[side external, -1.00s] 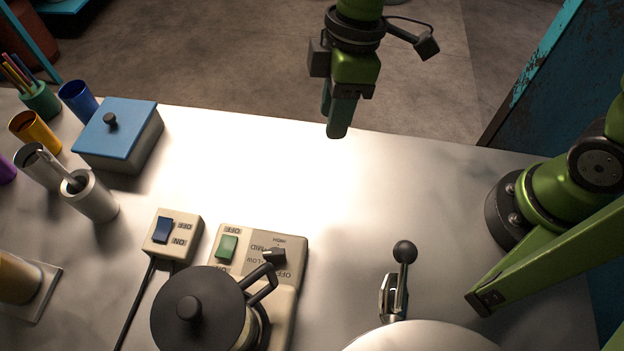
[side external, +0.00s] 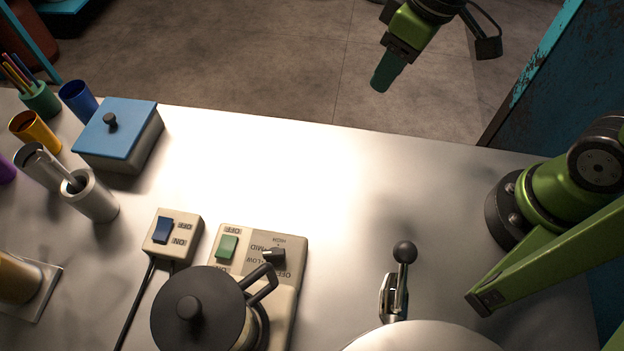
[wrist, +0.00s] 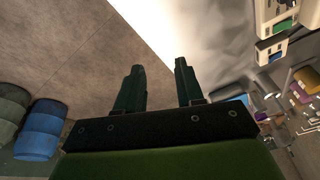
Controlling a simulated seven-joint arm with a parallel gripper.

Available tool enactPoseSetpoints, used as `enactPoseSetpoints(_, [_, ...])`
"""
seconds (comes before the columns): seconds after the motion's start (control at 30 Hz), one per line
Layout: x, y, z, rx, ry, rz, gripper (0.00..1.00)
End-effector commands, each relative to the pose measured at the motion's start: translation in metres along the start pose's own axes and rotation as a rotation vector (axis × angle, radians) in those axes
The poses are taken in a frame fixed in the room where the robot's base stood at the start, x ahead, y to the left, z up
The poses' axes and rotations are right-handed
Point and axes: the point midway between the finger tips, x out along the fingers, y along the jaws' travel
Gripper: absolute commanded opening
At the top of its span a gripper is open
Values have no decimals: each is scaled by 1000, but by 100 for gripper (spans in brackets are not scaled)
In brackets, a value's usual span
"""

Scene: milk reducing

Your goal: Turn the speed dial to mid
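The speed dial (side external: 273,254) is a small dark knob with a pale end. It sits on a beige control base (side external: 293,258) marked HIGH, MID, LOW and OFF. Its pale end faces left, near MID and LOW; I cannot tell the exact setting. A black-lidded pot (side external: 200,310) stands on the base with its handle close to the dial. My gripper (side external: 381,86) is high beyond the table's far edge, well away from the dial. In the wrist view my gripper (wrist: 159,64) has its fingers apart with nothing between them. The base (wrist: 266,12) shows there at the upper right.
A green switch (side external: 227,246) is on the same base. A separate box with a blue switch (side external: 163,230) stands to its left. A ball-topped lever (side external: 404,252) rises right of the base. A blue-lidded box (side external: 120,130) stands farther left. The table's middle is clear.

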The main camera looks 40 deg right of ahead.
Motion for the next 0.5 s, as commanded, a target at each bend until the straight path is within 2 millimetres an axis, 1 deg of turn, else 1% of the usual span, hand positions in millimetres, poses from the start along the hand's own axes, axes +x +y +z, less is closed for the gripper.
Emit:
enactPoseSetpoints(0.03, [0,0,0,-2,0,0,43])
enactPoseSetpoints(0.13, [8,-5,2,-15,-27,-12,59])
enactPoseSetpoints(0.17, [12,-10,2,-26,-41,-20,62])
enactPoseSetpoints(0.23, [22,-26,-4,-76,-72,-46,62])
enactPoseSetpoints(0.27, [26,-36,-8,-115,-89,-62,62])
enactPoseSetpoints(0.37, [39,-80,-22,-380,-157,-137,62])
enactPoseSetpoints(0.4, [43,-101,-28,-527,-179,-180,62])
enactPoseSetpoints(0.47, [46,-130,-34,-756,-202,-253,62])
enactPoseSetpoints(0.5, [47,-148,-38,-904,-207,-302,62])
